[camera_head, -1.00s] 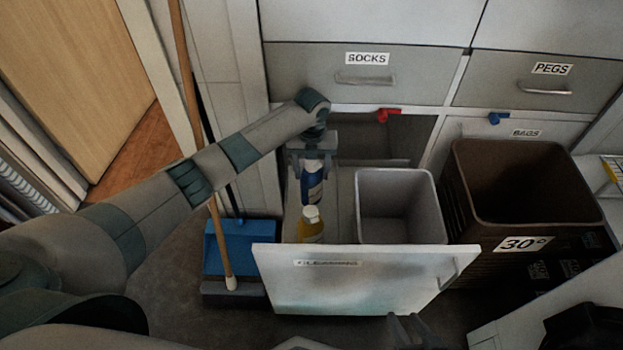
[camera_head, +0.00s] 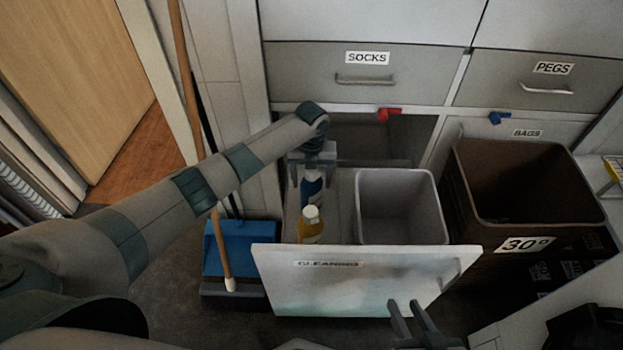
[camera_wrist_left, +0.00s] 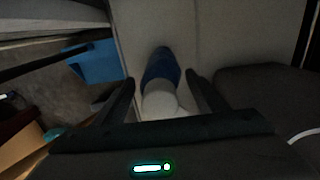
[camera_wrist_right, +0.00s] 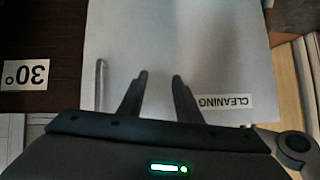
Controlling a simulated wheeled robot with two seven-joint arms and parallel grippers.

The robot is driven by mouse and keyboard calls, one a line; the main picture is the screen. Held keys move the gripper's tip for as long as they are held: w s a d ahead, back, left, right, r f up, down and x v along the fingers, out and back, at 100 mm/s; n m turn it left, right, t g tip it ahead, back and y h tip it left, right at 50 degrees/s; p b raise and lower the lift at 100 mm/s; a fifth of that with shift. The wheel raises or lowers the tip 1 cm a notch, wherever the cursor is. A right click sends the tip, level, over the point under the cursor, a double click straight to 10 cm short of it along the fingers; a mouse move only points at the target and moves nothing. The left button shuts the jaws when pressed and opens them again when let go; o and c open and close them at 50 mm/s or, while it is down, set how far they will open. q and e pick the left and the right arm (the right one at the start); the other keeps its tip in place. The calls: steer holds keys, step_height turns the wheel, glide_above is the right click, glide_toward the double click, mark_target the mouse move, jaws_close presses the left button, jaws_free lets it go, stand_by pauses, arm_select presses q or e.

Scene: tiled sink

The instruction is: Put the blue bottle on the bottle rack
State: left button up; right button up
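The blue bottle (camera_head: 311,190) with a white top stands upright in the open drawer marked CLEANING (camera_head: 365,285). It also shows in the left wrist view (camera_wrist_left: 161,68). My left gripper (camera_head: 312,172) is just above it, pointing down. Its fingers are apart, one on each side of the bottle, with a small gap showing on both sides in the left wrist view. My right gripper (camera_head: 412,306) is open and empty, in front of the drawer's front panel. I cannot make out a bottle rack in these views.
A yellow bottle (camera_head: 311,226) with a white cap stands in front of the blue one. A grey bin (camera_head: 400,225) fills the drawer's right side. A brown basket (camera_head: 480,215) marked 30° stands to the right. A blue dustpan (camera_head: 236,245) and a broom are at the left.

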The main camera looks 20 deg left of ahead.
arm_select(q)
steer(key=shift+o, duration=0.4)
steer(key=shift+r, duration=0.15)
steer(key=shift+r, duration=0.6)
step_height(320, 180, up, 5)
steer(key=shift+r+p, duration=0.15)
steer(key=shift+p, duration=0.6)
steer(key=shift+r+p, duration=0.35)
steer(key=shift+r, duration=2.4)
arm_select(e)
steer(key=shift+s+d+f+g+h, duration=0.35)
steer(key=shift+s+d+f+g, duration=0.35)
steer(key=shift+s+f+g, duration=0.15)
steer(key=shift+s+d+f+g+h, duration=0.35)
steer(key=shift+s+d+f+g, duration=0.35)
steer(key=shift+s, duration=0.2)
steer(key=shift+r, duration=0.1)
steer(key=shift+w, duration=0.1)
